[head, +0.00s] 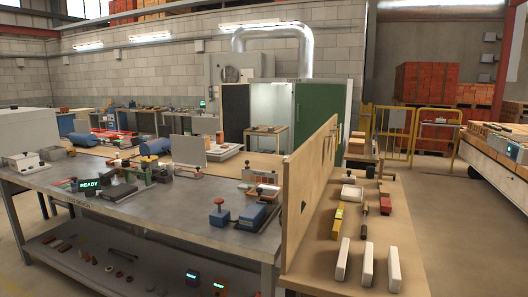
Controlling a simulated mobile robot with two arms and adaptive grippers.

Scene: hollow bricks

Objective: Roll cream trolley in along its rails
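In the head view a small cream-yellow stand (266,130) with a few small items on top is at the lit opening of a booth (267,97). I cannot tell whether it is the trolley, and I see no wheels on it. Rails cannot be made out; the floor in front of the booth is mostly hidden behind the benches. A green door panel (318,113) is on the right of the opening and a dark panel (235,114) on its left. Neither of my grippers is in view.
A grey metal bench (150,212) with tools and a READY display (90,184) fills the near left. A wooden partition (308,190) and a bench (330,215) with bars and tools stand right of it. Yellow barriers (393,133) stand behind. Floor (455,245) is clear at right.

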